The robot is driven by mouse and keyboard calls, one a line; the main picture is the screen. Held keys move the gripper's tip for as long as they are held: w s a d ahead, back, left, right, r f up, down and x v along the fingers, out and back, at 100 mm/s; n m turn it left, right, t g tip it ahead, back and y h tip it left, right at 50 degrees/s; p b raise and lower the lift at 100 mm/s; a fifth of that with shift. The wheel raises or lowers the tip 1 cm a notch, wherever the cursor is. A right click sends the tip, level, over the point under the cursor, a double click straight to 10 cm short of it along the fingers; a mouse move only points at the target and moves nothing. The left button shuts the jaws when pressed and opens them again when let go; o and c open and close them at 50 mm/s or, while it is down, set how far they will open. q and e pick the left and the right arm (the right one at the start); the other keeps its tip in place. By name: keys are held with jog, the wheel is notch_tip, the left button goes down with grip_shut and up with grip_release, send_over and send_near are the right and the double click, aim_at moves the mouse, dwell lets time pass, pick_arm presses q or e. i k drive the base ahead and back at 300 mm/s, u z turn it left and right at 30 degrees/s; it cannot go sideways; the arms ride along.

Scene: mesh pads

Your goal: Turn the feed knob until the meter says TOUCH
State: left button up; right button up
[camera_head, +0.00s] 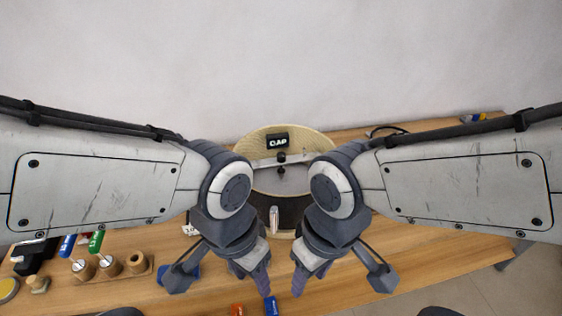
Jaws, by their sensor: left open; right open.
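A small black meter (277,141) with white letters that look like GAP stands at the back of a round, pale-rimmed fixture (262,138). A small dark knob (281,157) sits just below the meter, at a light crossbar; I take it to be the feed knob. My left gripper (259,279) and my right gripper (302,280) are open and empty. They hang side by side in front of the fixture, well short of the knob and apart from it. My forearms and wrists hide the fixture's left and right sides.
A pale cylinder (274,219) stands before the fixture. A wooden rack (113,272) with round pieces, plus green (96,241) and blue (67,246) items, lies left. An orange piece (238,310) and a blue piece (271,306) lie near the front. The table (440,255) is clear at right.

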aim_at(281, 156)
jog(key=u, duration=1.1)
jog(key=i, duration=0.5)
jog(key=z, duration=0.75)
